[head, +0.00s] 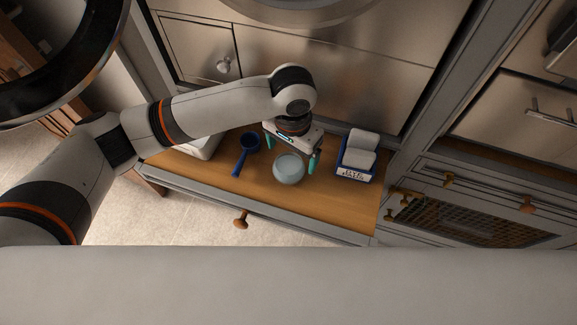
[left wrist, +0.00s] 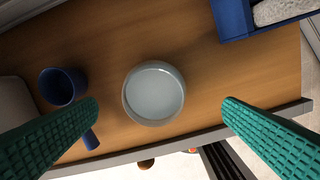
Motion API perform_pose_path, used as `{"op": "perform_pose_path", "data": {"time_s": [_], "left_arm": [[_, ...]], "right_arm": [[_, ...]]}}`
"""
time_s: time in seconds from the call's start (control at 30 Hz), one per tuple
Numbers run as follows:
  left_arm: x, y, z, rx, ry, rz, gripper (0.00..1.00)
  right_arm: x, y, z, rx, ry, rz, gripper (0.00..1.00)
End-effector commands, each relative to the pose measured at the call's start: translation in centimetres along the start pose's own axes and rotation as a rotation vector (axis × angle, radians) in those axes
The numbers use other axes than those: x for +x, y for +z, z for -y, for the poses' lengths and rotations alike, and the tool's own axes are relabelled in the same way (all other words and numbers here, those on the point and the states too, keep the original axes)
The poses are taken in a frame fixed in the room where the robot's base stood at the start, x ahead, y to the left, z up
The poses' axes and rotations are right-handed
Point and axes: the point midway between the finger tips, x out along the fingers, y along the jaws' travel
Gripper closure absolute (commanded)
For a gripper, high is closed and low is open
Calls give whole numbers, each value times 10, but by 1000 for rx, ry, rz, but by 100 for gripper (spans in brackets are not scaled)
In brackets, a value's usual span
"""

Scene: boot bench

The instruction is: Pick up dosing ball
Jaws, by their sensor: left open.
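The dosing ball (head: 288,169) looks like a pale, translucent round cup with an open top. It stands on the wooden bench top (head: 215,171). In the left wrist view the dosing ball (left wrist: 153,94) is near the middle, between and beyond the two green fingers. My left gripper (head: 291,164) is open and empty, above the dosing ball with a finger to each side of it. In the left wrist view the fingers of my left gripper (left wrist: 160,125) are wide apart and do not touch it. My right gripper is not in view.
A blue scoop with a handle (head: 249,143) lies left of the ball. A blue box with white blocks (head: 355,173) stands to the right. A white object (head: 197,147) is at the far left. The bench's front edge is close to the ball.

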Motion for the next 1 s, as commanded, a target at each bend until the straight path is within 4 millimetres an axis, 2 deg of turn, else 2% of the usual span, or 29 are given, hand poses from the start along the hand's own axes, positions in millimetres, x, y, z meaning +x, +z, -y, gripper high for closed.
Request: {"op": "perform_pose_path", "data": {"time_s": [0.17, 0.5, 0.8, 1.0], "left_arm": [[14, 0, -1, -2, 2, -1, 10], [59, -3, -4, -3, 2, -2, 10], [64, -2, -4, -2, 2, 1, 10], [63, -2, -4, -2, 2, 1, 43]], "right_arm": [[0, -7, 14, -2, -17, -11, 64], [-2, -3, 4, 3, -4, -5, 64], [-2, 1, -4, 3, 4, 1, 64], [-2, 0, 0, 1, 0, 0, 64]]}}
